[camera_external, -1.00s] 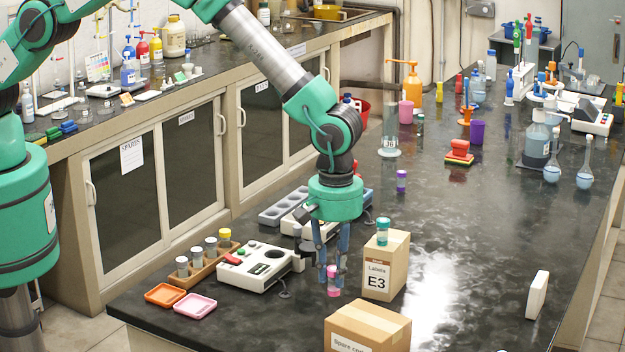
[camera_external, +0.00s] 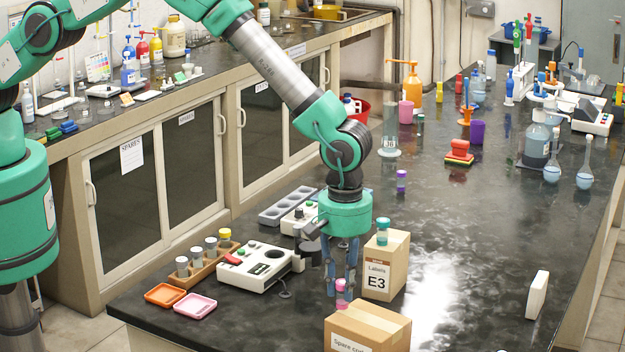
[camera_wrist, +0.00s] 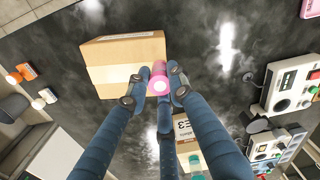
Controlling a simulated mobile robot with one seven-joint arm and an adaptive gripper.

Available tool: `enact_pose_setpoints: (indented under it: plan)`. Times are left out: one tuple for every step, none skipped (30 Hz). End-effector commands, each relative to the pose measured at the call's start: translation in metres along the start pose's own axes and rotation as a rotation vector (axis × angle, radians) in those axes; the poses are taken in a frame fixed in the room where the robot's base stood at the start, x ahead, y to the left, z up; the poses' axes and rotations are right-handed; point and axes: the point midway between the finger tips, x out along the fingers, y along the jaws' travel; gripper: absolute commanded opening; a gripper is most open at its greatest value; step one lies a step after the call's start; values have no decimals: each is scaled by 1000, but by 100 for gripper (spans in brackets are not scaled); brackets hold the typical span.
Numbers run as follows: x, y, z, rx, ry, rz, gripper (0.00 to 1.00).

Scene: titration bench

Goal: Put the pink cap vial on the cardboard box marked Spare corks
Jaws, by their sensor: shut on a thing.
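The pink cap vial (camera_external: 341,290) is between the fingers of my gripper (camera_external: 342,288). My gripper is shut on it, and the pink cap (camera_wrist: 158,83) shows between the fingertips in the wrist view. The cardboard box marked Spare corks (camera_external: 368,327) stands at the front edge of the picture, its label partly cut off. In the external view the vial is just behind the box's rear left edge, and its lower part is hidden by the box. The box also shows in the wrist view (camera_wrist: 112,52), just beyond the fingertips.
A taller box marked Labels E3 (camera_external: 386,270) stands close to the right of my gripper, with a teal-capped vial (camera_external: 382,227) on top. A white device (camera_external: 255,267), a vial rack (camera_external: 205,262) and two small trays (camera_external: 194,306) lie to the left. The bench right of the boxes is mostly clear.

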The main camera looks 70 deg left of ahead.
Motion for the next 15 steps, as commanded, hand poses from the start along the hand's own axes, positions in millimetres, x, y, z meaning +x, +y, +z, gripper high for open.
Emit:
enact_pose_setpoints:
  plan:
    - [3,0,0,0,0,-1,0]
    - [5,0,0,0,0,-1,0]
    - [7,0,0,0,0,-1,0]
    - [8,0,0,0,0,-1,0]
    - [8,0,0,0,0,0,0]
    - [9,0,0,0,0,0,0]
    - [9,0,0,0,0,0,0]
    - [9,0,0,0,0,0,0]
    - [9,0,0,0,0,0,0]
    - [9,0,0,0,0,0,0]
    - [9,0,0,0,0,0,0]
    - [9,0,0,0,0,0,0]
    - [9,0,0,0,0,0,0]
    - [10,0,0,0,0,0,0]
    - [10,0,0,0,0,0,0]
